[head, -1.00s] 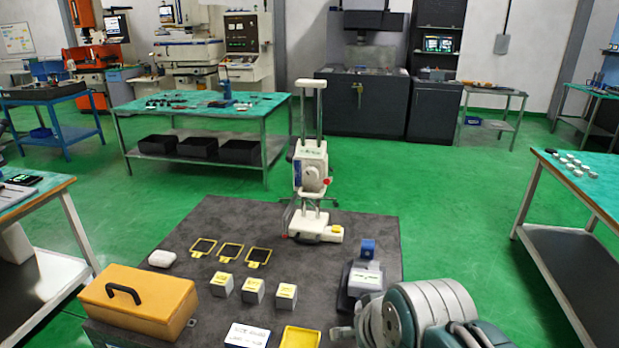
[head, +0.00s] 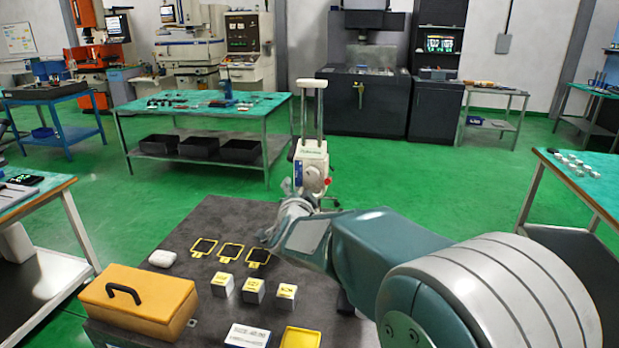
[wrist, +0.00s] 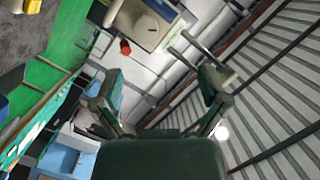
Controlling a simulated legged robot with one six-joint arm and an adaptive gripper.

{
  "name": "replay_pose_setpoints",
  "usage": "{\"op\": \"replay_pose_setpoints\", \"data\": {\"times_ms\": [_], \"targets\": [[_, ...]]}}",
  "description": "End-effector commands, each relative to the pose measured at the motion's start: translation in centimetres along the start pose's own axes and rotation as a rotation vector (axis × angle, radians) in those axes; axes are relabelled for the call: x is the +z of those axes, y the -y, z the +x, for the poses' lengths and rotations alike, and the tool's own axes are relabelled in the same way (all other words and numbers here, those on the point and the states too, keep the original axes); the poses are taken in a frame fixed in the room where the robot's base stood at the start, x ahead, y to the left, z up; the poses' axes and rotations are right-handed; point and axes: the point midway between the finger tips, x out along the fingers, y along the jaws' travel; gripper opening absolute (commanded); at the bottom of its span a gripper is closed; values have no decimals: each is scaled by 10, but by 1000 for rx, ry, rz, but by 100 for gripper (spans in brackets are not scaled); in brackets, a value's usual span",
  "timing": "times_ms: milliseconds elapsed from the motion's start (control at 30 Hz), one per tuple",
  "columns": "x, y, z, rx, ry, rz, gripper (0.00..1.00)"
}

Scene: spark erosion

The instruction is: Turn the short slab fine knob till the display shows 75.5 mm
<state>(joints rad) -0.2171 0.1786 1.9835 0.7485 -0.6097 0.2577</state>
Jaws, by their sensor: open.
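The white instrument (head: 312,160) stands upright on the dark-topped bench, with two upright posts topped by a white bar. A small red knob (head: 327,181) is on its right side; it also shows in the wrist view (wrist: 125,47), beside the white housing (wrist: 146,20). I cannot make out the short slab fine knob for certain, or any display reading. My gripper (wrist: 163,80) is open and empty in the wrist view, its fingers wide apart and apart from the red knob. In the head view it is in front of the instrument's lower part, which is partly hidden.
On the bench (head: 215,212) are three yellow-framed pieces (head: 231,251), three pale blocks (head: 253,290), a white rounded object (head: 162,258), an orange toolbox (head: 138,301) and a yellow tray (head: 300,337). My arm covers the bench's right side.

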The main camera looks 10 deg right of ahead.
Motion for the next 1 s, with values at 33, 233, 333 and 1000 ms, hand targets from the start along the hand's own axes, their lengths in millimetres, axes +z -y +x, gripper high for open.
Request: {"op": "replay_pose_setpoints", "data": {"times_ms": [33,233,333,1000], "targets": [[7,-6,12,13,-52,29,94],[12,-18,32,39,-211,101,94],[10,-20,35,42,-232,110,94],[-12,-26,132,41,-231,109,94]]}}
